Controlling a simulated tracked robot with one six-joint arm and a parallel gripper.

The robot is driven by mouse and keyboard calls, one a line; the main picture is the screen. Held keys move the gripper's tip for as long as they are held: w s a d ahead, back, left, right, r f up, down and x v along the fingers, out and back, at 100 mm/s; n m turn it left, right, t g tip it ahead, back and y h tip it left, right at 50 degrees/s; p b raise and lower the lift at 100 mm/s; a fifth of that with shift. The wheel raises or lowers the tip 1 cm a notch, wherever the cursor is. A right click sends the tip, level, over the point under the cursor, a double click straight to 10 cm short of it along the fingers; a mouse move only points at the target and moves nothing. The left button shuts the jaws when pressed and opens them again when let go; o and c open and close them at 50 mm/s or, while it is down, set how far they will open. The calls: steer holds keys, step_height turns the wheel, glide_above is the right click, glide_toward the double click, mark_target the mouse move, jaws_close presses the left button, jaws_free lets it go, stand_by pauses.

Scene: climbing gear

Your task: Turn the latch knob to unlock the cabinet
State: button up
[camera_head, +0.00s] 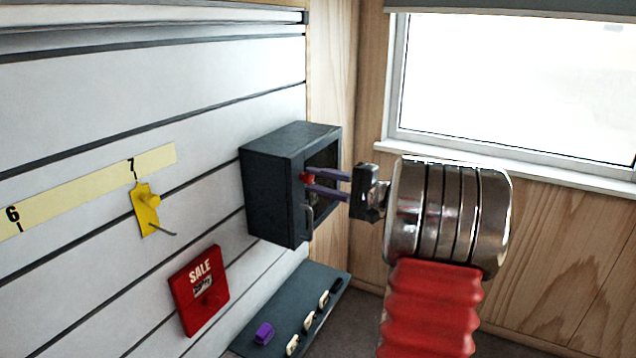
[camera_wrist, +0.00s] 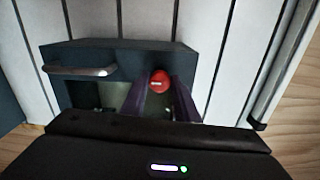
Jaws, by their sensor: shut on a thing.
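The dark grey cabinet (camera_head: 272,178) is fixed to the white slatted wall, its front facing right toward my arm. The red latch knob (camera_head: 307,177) is on its front, above a metal bar handle (camera_head: 308,218). My gripper (camera_head: 312,184) reaches in from the right, its two purple fingers shut on the knob. In the wrist view the red knob (camera_wrist: 159,80) shows between the tips of the fingers, with a pale mark on its face. The handle (camera_wrist: 80,70) is to the left of the knob there. The far sides of the fingers are hidden.
A dark shelf (camera_head: 262,312) below the cabinet holds a purple block (camera_head: 264,333) and several pale pieces. A red SALE sign (camera_head: 199,290) and a yellow piece with a peg (camera_head: 146,208) are on the wall to the left. A window (camera_head: 515,85) is at the right.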

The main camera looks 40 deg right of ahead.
steer(key=shift+f+n, duration=0.25)
steer(key=shift+n, duration=0.35)
steer(key=o, duration=0.8)
steer(key=shift+o, duration=1.3)
steer(key=shift+r, duration=0.1)
steer(key=v, duration=1.3)
steer(key=shift+s, duration=0.4)
steer(key=shift+d, duration=0.1)
